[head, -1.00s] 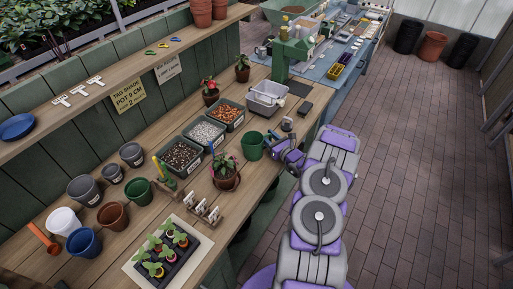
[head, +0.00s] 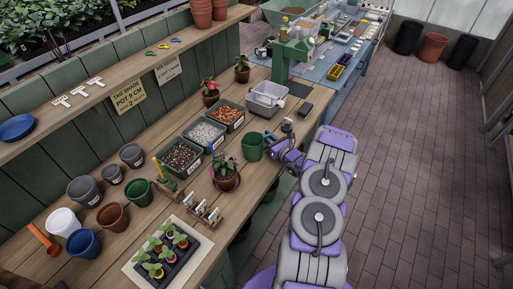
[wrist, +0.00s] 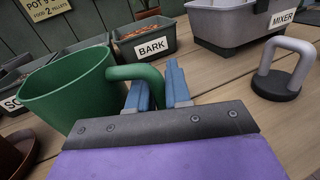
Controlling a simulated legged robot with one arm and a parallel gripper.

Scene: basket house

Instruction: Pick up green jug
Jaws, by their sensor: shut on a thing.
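The green jug (head: 253,146) stands upright on the wooden bench near its front edge, right of the tubs. In the wrist view the green jug (wrist: 68,88) is at the left, and its handle reaches right toward my gripper (wrist: 158,88). The two blue fingers are shut on the handle, one on each side of it. In the head view my gripper (head: 272,147) is at the jug's right side, small and partly hidden by my arm. Whether the jug's base touches the bench is hard to tell.
A grey tub marked MIXER (wrist: 232,30) and a grey-handled tool with a dark round base (wrist: 282,75) stand right of the jug. A tub marked BARK (wrist: 145,42) is behind. A potted plant (head: 226,176) stands left of the jug. The floor aisle at right is clear.

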